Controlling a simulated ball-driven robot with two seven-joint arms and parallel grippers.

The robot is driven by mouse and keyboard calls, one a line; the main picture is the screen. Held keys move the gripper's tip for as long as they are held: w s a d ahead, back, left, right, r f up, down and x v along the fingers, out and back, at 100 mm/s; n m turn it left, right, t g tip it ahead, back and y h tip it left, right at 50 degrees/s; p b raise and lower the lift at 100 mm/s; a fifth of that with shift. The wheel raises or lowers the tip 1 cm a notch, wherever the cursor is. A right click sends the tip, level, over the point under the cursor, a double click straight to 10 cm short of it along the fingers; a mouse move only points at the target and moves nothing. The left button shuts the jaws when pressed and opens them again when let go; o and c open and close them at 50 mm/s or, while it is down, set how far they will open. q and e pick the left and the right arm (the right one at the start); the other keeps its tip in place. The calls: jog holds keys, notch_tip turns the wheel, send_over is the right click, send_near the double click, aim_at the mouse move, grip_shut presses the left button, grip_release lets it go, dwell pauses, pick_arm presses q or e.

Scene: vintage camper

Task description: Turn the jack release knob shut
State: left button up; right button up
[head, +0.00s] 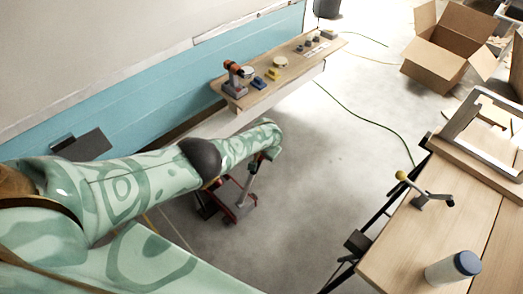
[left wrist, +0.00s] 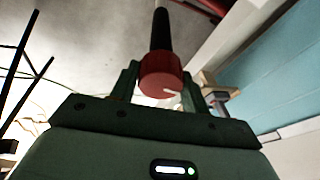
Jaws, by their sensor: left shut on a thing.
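The red jack (head: 236,203) stands low on the floor beside the camper, with a grey handle (head: 250,180) rising from it. In the left wrist view a red knob (left wrist: 160,76) sits at the end of a black rod (left wrist: 161,30). My left gripper (left wrist: 162,90) is shut on the red knob, one finger on each side. In the head view my left arm reaches down to the top of the handle; the fingers and knob are hidden there. A pale mark shows on the knob. My right gripper is not in view.
A wooden shelf (head: 262,92) with several small tools runs along the blue camper wall (head: 150,110).

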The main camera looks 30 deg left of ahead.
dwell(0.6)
pick_arm(q)
jog(key=o, duration=1)
jog(key=p+v, duration=1.6)
jog(key=shift+s, duration=0.1)
